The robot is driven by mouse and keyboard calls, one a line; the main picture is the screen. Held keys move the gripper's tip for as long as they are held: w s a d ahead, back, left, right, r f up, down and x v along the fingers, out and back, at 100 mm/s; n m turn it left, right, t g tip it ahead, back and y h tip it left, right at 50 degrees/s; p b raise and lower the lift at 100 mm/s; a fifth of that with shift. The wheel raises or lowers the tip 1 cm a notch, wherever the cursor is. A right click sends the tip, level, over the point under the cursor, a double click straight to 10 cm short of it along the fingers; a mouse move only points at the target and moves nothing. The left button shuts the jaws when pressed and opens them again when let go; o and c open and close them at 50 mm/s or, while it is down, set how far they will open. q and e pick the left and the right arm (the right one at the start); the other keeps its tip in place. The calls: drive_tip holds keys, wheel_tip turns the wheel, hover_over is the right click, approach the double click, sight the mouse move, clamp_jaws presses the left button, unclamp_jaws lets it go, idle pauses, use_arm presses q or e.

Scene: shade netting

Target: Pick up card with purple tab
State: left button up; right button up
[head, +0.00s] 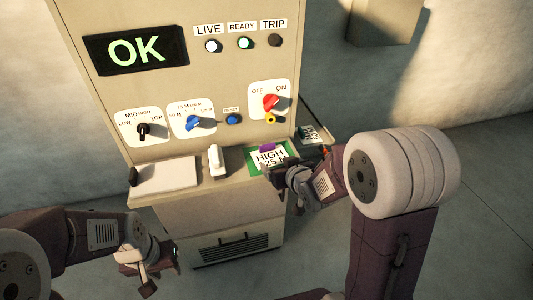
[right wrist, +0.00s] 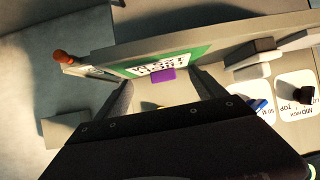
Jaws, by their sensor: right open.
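The card with the purple tab (head: 268,159) is white with a green border and reads "HIGH". It lies on the cabinet's ledge, right of the white switch. Its purple tab (head: 267,147) is at the card's far edge. In the right wrist view the card (right wrist: 190,58) and its purple tab (right wrist: 162,76) show ahead, between the finger directions. My right gripper (head: 272,171) is open and empty, close to the card's near right side and partly covering it; contact cannot be told. My left gripper (head: 160,268) hangs low at the left, away from the card; its jaw opening is unclear.
The beige control cabinet (head: 215,90) has knobs, lamps and an "OK" display (head: 136,50). A white switch (head: 216,161) and a pale pad (head: 165,174) are on the ledge. Another labelled card (head: 310,134) lies on a side shelf at right. Floor is clear at right.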

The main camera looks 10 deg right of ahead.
sight(268, 147)
drive_tip(key=shift+w+d+r+t+y, duration=0.2)
drive_tip(key=shift+w+r+t+y, duration=0.1)
drive_tip(key=shift+w+r+t, duration=0.35)
drive_tip(key=shift+w+r, duration=0.2)
drive_tip(key=shift+w, duration=0.15)
drive_tip(key=shift+w+a+r, duration=0.1)
drive_tip(key=shift+a, duration=0.1)
drive_tip(key=p+x, duration=0.1)
drive_tip(key=x, duration=0.2)
drive_tip(key=shift+w+a, duration=0.1)
drive_tip(key=shift+a, duration=0.1)
drive_tip(key=shift+w+d+f, duration=0.15)
drive_tip(key=shift+w+f, duration=0.1)
drive_tip(key=shift+w, duration=0.15)
drive_tip(key=p+x, duration=0.1)
drive_tip(key=x, duration=0.3)
drive_tip(key=shift+w+f, duration=0.35)
drive_tip(key=shift+w, duration=0.1)
drive_tip(key=shift+s, duration=0.2)
drive_tip(key=c, duration=1.4)
drive_tip(key=shift+c, duration=0.2)
drive_tip(key=shift+w, duration=0.1)
